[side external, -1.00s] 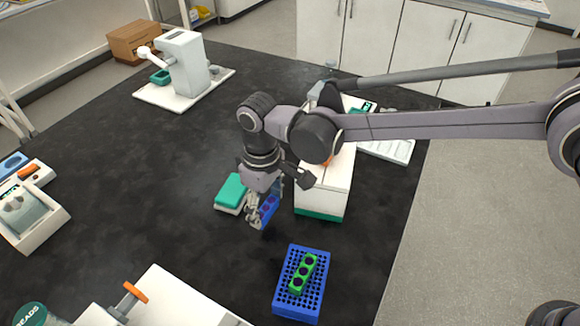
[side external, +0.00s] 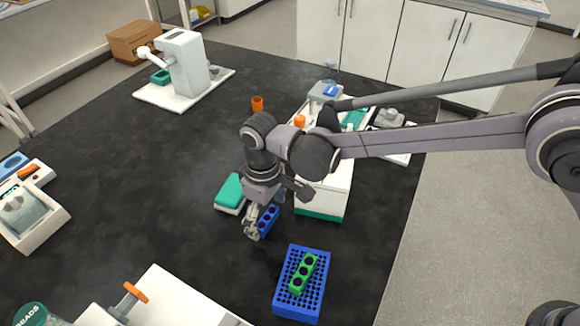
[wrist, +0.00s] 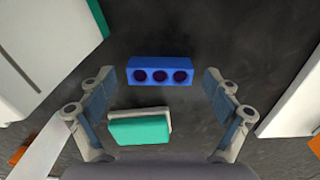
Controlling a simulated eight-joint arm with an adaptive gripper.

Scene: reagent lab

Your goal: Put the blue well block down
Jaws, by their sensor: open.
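The blue well block (side external: 268,221) is a small bar with three dark round wells in its top. In the wrist view the blue well block (wrist: 161,71) lies across the picture between and just beyond my fingertips, with a gap on each side. My gripper (side external: 256,228) is low over the black bench beside the block in the side view. In the wrist view my gripper (wrist: 162,80) is open, its fingers apart and not touching the block. In the side view a finger partly hides the block.
A teal-topped white box (side external: 229,192) sits close behind my gripper. A white machine with a teal base (side external: 322,200) stands to the right. A blue rack (side external: 290,297) holding a green well block (side external: 302,273) is in front.

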